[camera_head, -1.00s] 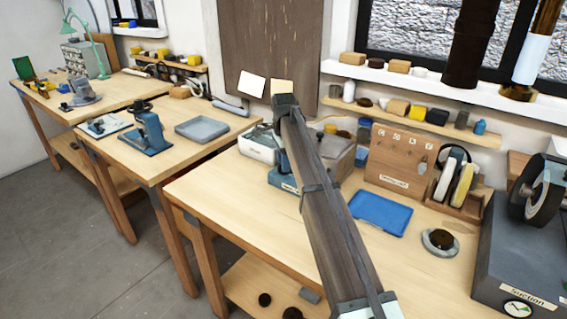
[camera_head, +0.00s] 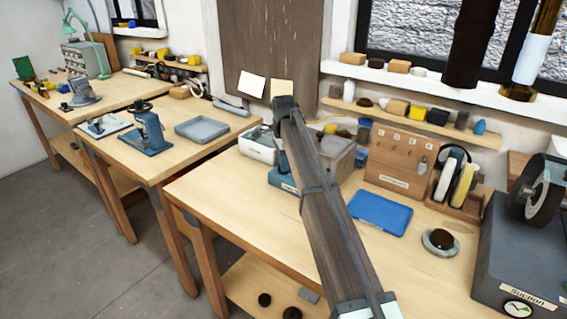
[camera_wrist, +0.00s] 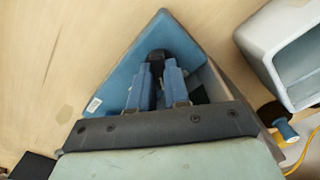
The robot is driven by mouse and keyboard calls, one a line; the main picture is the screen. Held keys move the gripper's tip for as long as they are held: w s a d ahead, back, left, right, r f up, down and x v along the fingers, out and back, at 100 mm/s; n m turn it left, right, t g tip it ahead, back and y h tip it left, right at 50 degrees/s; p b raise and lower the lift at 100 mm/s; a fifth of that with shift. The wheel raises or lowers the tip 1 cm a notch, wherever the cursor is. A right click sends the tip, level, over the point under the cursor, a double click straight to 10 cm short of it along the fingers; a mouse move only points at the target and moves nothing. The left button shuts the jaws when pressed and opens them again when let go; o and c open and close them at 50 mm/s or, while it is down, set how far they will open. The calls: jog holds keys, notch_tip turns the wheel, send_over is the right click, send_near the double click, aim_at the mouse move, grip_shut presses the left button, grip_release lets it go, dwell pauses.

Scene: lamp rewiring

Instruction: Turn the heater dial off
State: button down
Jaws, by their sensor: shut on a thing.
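The blue box (camera_head: 284,181) with a small pale label stands at the left end of the near bench in the head view, partly hidden behind my arm. I take it for the heater. In the wrist view its blue body (camera_wrist: 118,82) lies under my gripper. A dark dial knob (camera_wrist: 158,55) shows at the tips of my gripper (camera_wrist: 158,70), whose two blue fingers are shut on it. The dial's marks and setting cannot be read. In the head view my gripper is hidden behind my arm.
A white open box (camera_wrist: 287,50) stands close right of the heater. A blue tray (camera_head: 380,212), a wooden rack (camera_head: 396,160) and a grey suction unit (camera_head: 520,260) stand farther right. A yellow cable (camera_wrist: 302,150) lies near the white box. The bench's front strip is clear.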

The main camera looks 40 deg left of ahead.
jog(key=shift+n, duration=0.3)
jog(key=n, duration=0.3)
jog(key=shift+n, duration=1.8)
jog(key=c, duration=1.1)
grip_release()
jog(key=shift+r, duration=0.1)
notch_tip(320, 180, up, 14)
